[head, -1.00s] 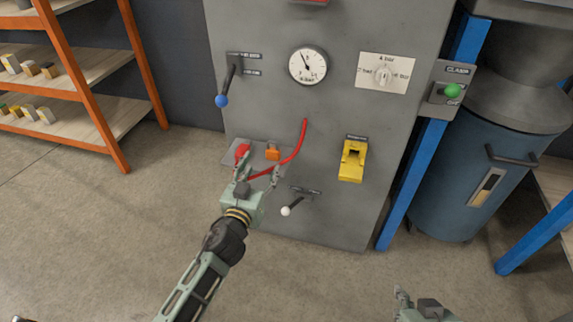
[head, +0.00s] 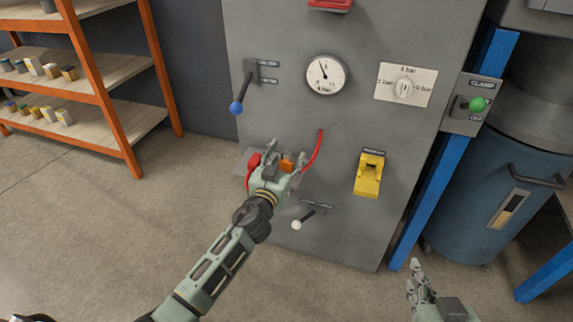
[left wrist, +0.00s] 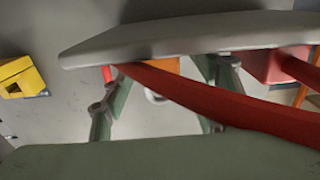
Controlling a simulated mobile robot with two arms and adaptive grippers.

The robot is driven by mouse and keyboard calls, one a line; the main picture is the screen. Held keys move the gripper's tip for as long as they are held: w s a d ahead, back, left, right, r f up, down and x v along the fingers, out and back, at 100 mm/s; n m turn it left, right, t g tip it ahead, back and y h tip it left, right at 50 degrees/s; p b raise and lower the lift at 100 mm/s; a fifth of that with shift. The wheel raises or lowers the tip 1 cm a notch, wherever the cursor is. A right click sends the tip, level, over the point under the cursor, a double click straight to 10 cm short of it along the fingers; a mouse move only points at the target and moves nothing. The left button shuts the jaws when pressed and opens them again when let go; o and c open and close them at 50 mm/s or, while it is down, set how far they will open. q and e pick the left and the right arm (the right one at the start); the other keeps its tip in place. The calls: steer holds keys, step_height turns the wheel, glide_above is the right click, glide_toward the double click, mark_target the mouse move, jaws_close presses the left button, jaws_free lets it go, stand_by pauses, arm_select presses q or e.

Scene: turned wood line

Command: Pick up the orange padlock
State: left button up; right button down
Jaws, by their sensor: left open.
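The orange padlock (head: 287,157) is on a small grey shelf on the front of the grey cabinet. My left gripper (head: 286,152) is open, with one finger to each side of the padlock in the head view. I cannot tell whether they touch it. In the left wrist view a strip of the orange padlock (left wrist: 166,65) shows between the fingers, mostly hidden behind the shelf edge (left wrist: 190,35) and a red cable (left wrist: 200,98). My right gripper (head: 412,280) is low at the right, away from the cabinet; its opening is unclear.
A red block (head: 253,161) sits left of the padlock, close to my left finger. The red cable (head: 316,150) hangs right of it. A white-knobbed lever (head: 297,224) is below, a blue-knobbed lever (head: 237,107) above left, and a yellow fixture (head: 369,175) to the right.

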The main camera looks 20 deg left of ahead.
arm_select(q)
steer(key=c, duration=1.3)
steer(key=shift+r, duration=0.15)
